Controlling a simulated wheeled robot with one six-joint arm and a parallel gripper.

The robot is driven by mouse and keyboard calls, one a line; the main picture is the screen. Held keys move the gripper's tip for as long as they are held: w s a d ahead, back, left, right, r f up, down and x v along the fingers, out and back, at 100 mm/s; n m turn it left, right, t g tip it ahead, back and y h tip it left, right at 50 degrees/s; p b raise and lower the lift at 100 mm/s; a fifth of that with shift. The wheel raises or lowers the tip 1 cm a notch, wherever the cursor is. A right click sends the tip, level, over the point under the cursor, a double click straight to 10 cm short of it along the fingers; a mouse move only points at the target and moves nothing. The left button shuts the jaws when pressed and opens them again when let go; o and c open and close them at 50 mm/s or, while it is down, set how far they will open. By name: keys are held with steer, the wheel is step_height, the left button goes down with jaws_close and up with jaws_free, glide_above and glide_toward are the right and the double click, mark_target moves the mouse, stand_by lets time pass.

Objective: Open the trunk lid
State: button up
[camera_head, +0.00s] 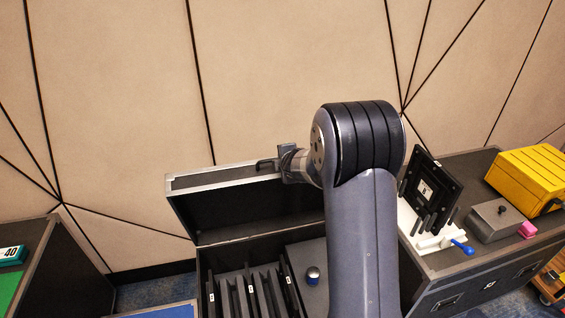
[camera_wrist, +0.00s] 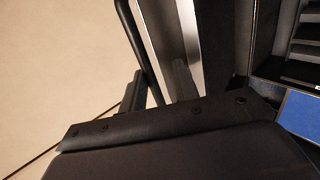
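The trunk (camera_head: 262,240) is a dark case with metal edging. Its lid (camera_head: 232,208) stands raised at the back, roughly upright, with the dark inside showing. A black bar handle (camera_head: 266,165) sits at the lid's top edge. My gripper (camera_head: 276,165) is at that handle, coming from the right; my arm hides part of the lid and trunk. In the wrist view, the black handle (camera_wrist: 141,40) runs down between my two separated fingers (camera_wrist: 158,87), beside the lid's metal edge (camera_wrist: 168,40). A gap shows between fingers and handle; contact is unclear.
The trunk holds slotted dividers (camera_head: 250,291) and a grey panel with a round knob (camera_head: 313,275). On the right, a case top bears a black panel stand (camera_head: 431,192), a grey box (camera_head: 495,220) and a yellow case (camera_head: 528,176). A panelled wall (camera_head: 270,80) stands behind.

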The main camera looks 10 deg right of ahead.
steer(key=p+v, duration=0.1)
steer(key=v, duration=0.8)
steer(key=shift+s+r, duration=0.25)
steer(key=shift+s, duration=0.05)
steer(key=shift+c, duration=0.3)
